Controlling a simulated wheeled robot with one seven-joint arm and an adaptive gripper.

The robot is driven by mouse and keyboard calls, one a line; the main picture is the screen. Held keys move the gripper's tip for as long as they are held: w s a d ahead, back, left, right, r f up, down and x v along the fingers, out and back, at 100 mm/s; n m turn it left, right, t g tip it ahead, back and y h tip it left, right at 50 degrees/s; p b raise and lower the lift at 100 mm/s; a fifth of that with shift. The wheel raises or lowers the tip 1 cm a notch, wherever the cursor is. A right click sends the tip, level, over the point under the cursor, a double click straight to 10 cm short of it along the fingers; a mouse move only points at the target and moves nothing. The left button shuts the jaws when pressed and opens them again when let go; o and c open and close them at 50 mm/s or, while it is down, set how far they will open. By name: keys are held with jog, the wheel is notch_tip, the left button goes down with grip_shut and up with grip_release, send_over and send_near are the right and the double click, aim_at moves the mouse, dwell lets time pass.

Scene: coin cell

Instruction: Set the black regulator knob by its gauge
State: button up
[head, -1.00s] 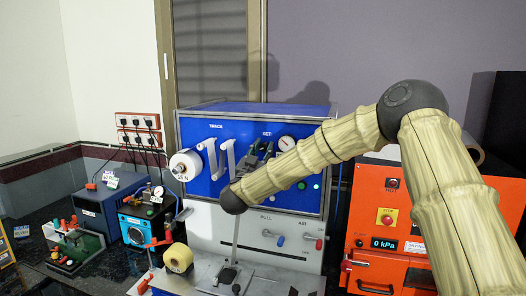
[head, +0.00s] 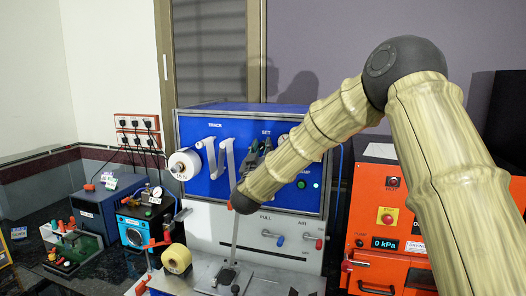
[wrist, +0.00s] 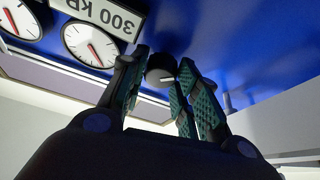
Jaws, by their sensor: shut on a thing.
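The black regulator knob (wrist: 160,70) sits on the blue panel in the wrist view, with a pale mark on its face. My gripper (wrist: 162,77) has its green-padded fingers on either side of the knob and is shut on it. Two white round gauges with red needles are at the upper left: the nearer gauge (wrist: 90,44) and another gauge (wrist: 19,18) cut by the frame edge. A plate reading 300 KP, upside down, lies beside them. In the head view my gripper (head: 262,148) is at the panel under the SET label; the knob is hidden there.
The blue panel (head: 205,128) carries a white tape roll (head: 184,164) and white tape. Below are a blue and a red lever. The orange cabinet (head: 376,193) stands to the right, a yellow roll (head: 176,259) lower left. My forearm covers the panel's right side.

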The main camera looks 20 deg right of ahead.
jog(key=o, duration=0.8)
jog(key=shift+c, duration=0.2)
jog(key=shift+r, duration=0.1)
jog(key=shift+s, duration=0.1)
jog(key=v, duration=1.2)
